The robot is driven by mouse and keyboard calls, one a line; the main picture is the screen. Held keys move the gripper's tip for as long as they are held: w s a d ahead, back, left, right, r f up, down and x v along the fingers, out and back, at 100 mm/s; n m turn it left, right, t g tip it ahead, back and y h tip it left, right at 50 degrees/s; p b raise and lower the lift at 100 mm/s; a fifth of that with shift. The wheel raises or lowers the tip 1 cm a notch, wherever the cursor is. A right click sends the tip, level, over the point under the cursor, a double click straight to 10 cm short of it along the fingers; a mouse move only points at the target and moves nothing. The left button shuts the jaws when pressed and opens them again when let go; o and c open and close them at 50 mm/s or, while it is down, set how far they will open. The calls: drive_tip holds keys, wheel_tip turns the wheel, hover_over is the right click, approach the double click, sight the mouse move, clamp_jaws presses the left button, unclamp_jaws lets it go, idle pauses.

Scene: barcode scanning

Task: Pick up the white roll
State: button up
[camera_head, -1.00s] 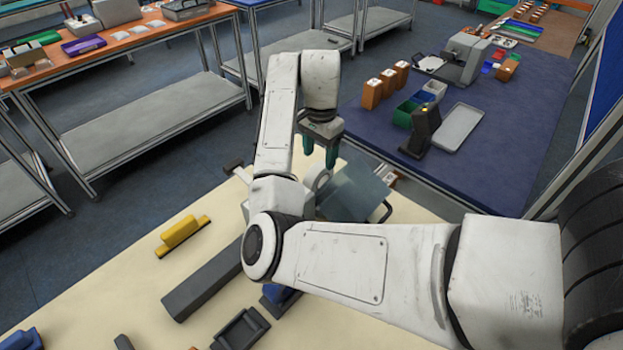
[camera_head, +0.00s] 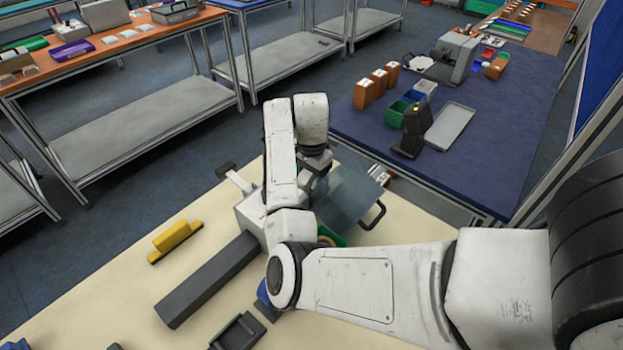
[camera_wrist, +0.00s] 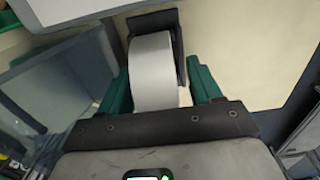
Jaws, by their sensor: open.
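The white roll (camera_wrist: 153,72) shows in the wrist view, seated by a dark bracket or holder (camera_wrist: 155,22). My gripper (camera_wrist: 160,84) is open, its green fingers on either side of the roll. A gap shows on the right side; on the left the finger looks close to the roll, and I cannot tell whether it touches. In the head view my arm hides the roll, and the fingers are mostly hidden too.
A translucent grey-blue panel (camera_head: 345,200) stands right beside the gripper. A long dark bar (camera_head: 208,283) and a yellow block (camera_head: 176,238) lie on the cream table (camera_head: 120,300). A blue table (camera_head: 480,180) with boxes and trays is beyond.

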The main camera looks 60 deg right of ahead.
drive_tip(key=shift+c, duration=0.3)
drive_tip(key=c, duration=1)
drive_tip(key=shift+c, duration=0.2)
drive_tip(key=shift+r, duration=0.1)
